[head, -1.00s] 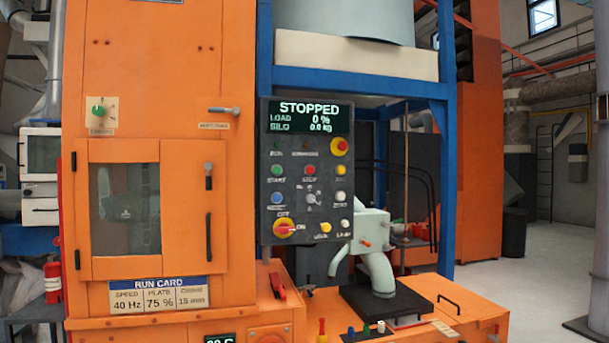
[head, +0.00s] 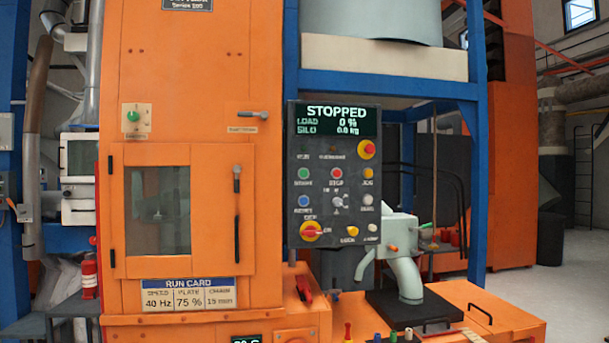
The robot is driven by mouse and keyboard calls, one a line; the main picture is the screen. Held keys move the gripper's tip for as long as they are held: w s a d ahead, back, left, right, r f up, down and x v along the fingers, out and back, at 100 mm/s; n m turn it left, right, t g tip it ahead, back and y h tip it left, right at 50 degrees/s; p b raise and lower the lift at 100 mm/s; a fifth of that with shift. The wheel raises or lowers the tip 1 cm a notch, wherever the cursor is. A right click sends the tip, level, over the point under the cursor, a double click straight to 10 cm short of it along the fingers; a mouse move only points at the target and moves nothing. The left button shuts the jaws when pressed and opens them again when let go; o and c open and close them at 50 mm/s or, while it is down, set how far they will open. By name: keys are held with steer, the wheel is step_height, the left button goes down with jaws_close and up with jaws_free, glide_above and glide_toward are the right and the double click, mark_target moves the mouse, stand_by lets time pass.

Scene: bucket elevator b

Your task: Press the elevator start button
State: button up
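The control panel (head: 335,176) is a dark upright box right of the orange cabinet. Its display (head: 336,120) reads STOPPED, LOAD 0 %, SILO 0.0 kg. The green start button (head: 303,174) is at the panel's left, with a red stop button (head: 336,173) to its right and a blue button (head: 303,201) below it. A red and yellow rotary switch (head: 311,231) is at the lower left. My gripper is not in view.
The orange cabinet (head: 190,80) has a windowed door (head: 160,210) and a run card (head: 188,292). A grey spout (head: 406,280) stands over a dark plate, right of the panel. Small coloured pegs (head: 393,336) sit at the bottom edge. Open floor (head: 545,300) lies at the right.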

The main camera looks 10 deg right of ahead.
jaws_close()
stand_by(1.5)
